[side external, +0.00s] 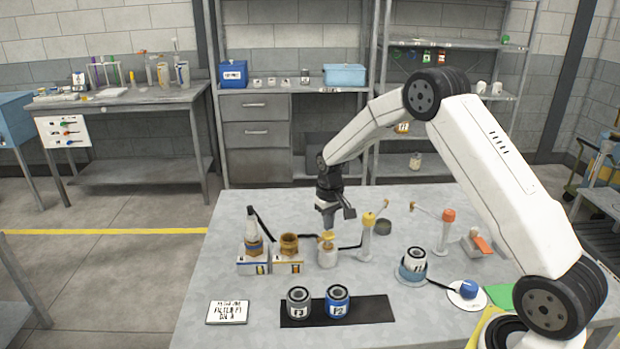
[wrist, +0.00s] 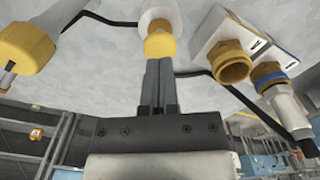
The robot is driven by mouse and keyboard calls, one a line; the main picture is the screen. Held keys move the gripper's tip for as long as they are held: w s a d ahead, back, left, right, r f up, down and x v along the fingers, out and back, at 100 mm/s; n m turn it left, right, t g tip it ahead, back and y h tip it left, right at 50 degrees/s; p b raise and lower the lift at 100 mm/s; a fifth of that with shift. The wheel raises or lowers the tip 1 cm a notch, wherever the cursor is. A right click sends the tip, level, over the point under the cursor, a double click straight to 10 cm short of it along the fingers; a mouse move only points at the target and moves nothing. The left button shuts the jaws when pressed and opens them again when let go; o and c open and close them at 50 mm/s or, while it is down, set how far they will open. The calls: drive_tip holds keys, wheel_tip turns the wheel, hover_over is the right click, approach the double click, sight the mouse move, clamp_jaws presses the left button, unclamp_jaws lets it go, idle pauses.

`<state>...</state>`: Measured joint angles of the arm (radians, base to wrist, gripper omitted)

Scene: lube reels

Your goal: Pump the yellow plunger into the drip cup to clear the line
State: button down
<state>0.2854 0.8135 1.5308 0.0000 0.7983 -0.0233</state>
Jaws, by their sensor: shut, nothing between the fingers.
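The yellow plunger (side external: 327,236) sits on top of a short white cylinder (side external: 327,257) in the middle of the table. In the wrist view the yellow plunger (wrist: 160,43) is straight ahead of my fingertips, with the white body behind it. My gripper (side external: 328,223) points down just above the plunger, shut and empty. In the wrist view the closed fingers of my gripper (wrist: 158,64) reach the plunger's edge; whether they touch it I cannot tell. A low dark cup (side external: 382,228) stands to the right; whether it is the drip cup is unclear.
A yellow-topped white post (side external: 368,236) stands close right of the plunger, an orange-topped one (side external: 446,230) farther right. Filters (side external: 337,303) sit on a black mat in front. Dark hoses cross between.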

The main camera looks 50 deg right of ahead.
drive_tip(key=shift+r, duration=1.85)
wheel_tip(320, 180, up, 3)
drive_tip(key=shift+r, duration=0.15)
idle(0.3)
drive_tip(key=shift+f, duration=3.25)
